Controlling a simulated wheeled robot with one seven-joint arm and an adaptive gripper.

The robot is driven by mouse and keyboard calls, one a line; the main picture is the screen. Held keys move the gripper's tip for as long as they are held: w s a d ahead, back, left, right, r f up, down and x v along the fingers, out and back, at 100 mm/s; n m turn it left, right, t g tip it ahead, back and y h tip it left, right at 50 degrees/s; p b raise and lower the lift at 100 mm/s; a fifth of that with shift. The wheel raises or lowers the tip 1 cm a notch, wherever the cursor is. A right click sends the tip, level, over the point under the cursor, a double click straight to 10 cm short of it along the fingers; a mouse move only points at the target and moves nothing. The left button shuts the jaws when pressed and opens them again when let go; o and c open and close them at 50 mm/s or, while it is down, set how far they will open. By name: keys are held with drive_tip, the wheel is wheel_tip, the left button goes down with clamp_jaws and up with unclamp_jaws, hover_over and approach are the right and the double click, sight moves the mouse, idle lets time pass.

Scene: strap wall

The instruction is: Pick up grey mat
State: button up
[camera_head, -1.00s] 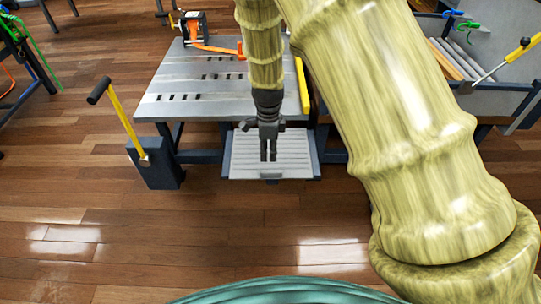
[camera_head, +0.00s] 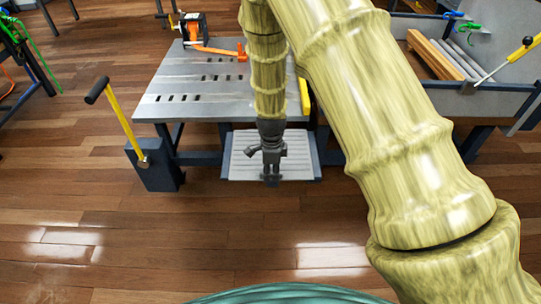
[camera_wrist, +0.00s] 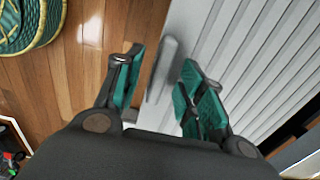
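A light grey ribbed panel (camera_head: 247,160), the only mat-like thing I see, lies in a low dark frame at the front of the workbench. In the wrist view the panel (camera_wrist: 245,60) fills the right side, with a small raised grey lip (camera_wrist: 163,72) at its edge. My gripper (camera_head: 271,181) is at the panel's front edge and hides part of it. In the wrist view my gripper (camera_wrist: 163,68) is open, its teal-padded fingers on either side of the lip. I cannot tell whether they touch it.
The metal workbench (camera_head: 175,95) stands behind, with an orange strap ratchet (camera_head: 195,30) on it. A yellow-handled lever (camera_head: 122,120) on a dark post (camera_head: 155,172) is at left. A bin (camera_head: 490,103) with bars is at right. Wooden floor in front is clear.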

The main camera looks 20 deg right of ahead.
clamp_jaws()
drive_tip(key=shift+r, duration=0.1)
drive_tip(key=shift+r, duration=0.1)
